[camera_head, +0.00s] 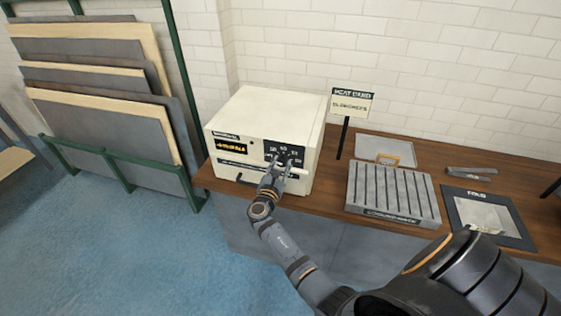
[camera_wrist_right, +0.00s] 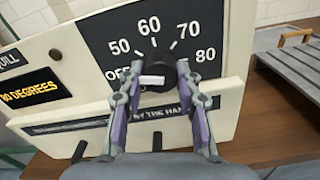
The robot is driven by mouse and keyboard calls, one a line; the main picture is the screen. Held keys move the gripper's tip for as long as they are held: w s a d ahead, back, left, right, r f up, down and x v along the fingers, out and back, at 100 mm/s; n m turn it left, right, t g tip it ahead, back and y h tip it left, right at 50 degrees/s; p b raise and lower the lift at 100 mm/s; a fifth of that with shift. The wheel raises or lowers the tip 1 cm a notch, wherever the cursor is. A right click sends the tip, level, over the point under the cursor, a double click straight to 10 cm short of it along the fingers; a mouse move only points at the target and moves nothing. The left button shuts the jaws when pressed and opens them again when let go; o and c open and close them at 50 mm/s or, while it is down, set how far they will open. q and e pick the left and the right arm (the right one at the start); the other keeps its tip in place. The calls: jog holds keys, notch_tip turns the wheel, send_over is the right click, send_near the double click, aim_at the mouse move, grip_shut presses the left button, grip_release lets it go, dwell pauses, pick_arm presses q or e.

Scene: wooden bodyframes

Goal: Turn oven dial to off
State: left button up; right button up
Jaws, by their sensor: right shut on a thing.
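The oven (camera_head: 262,114) is a cream box on the wooden bench against the wall. Its front has a black dial plate marked OFF, 50, 60, 70 and 80. The round black dial (camera_wrist_right: 165,70) has a white bar that lies roughly level, close to the OFF mark on its left. My right gripper (camera_head: 282,163) is at the dial plate. In the right wrist view its fingers (camera_wrist_right: 160,92) stand either side of the dial and are shut on it. The fingers hide the lower sides of the dial and part of the OFF label. My left gripper is out of view.
A sign on a post (camera_head: 351,103) stands right of the oven. A grey slotted rack (camera_head: 393,193), a pale tray (camera_head: 372,148) and a dark mat (camera_head: 485,232) lie further right. A green rack of boards (camera_head: 110,105) stands left on the blue floor.

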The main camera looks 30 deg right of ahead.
jog(key=shift+r+n+p, duration=0.1)
jog(key=shift+n+p, duration=0.55)
jog(key=shift+n, duration=0.65)
jog(key=o, duration=1.2)
jog(key=shift+c, duration=0.2)
jog(key=v, duration=0.7)
jog(key=shift+a, duration=0.15)
jog(key=shift+s, duration=0.1)
